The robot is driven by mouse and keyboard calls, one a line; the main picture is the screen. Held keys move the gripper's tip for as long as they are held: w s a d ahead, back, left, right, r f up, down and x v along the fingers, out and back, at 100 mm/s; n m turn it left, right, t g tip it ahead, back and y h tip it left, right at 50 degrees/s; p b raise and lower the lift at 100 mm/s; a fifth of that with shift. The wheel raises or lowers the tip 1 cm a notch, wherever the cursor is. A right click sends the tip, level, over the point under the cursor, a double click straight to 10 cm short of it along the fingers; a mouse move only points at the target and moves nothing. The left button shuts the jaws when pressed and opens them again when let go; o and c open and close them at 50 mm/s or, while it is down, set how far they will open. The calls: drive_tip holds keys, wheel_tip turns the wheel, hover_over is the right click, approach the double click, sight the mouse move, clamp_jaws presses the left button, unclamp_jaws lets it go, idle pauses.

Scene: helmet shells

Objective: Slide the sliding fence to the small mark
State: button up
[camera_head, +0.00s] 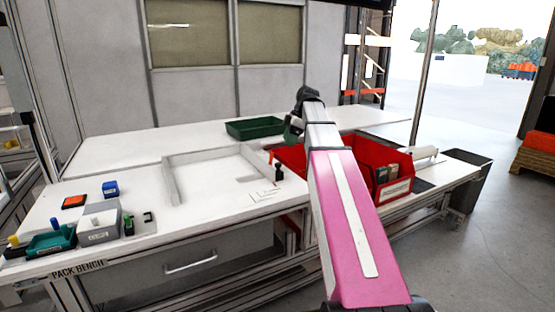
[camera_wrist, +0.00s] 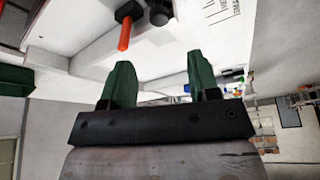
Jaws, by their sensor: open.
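A pale grey raised frame (camera_head: 170,184) stands on the white bench; its right-hand bar (camera_head: 259,163) ends near a black clamp with an orange-red lever (camera_head: 270,158). I cannot tell for certain which bar is the sliding fence. The lever (camera_wrist: 124,36) and a black knob (camera_wrist: 159,13) show up close in the wrist view. Printed marks (camera_head: 264,196) lie on the bench in front of the clamp, too small to read; some show in the wrist view (camera_wrist: 224,10). My gripper (camera_head: 292,130) has green fingers, open and empty (camera_wrist: 158,75), above the bench behind the clamp.
Red bins (camera_head: 398,158) stand right of the frame, partly behind my pink arm. A green tray (camera_head: 254,128) lies behind. A grey block (camera_head: 98,222), a teal tray (camera_head: 50,242), and blue (camera_head: 110,188) and orange-black (camera_head: 74,201) pieces are at left. The frame's inside looks mostly clear.

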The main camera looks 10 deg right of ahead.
drive_tip(key=x, duration=1)
drive_tip(key=shift+a+f, duration=0.2)
drive_tip(key=shift+f, duration=0.05)
clamp_jaws()
drive_tip(key=s+a, duration=0.1)
drive_tip(key=a, duration=0.2)
drive_tip(key=s+a, duration=0.1)
drive_tip(key=a, duration=0.3)
drive_tip(key=s+a, duration=0.1)
drive_tip(key=a, duration=0.3)
drive_tip(key=shift+s, duration=0.3)
unclamp_jaws()
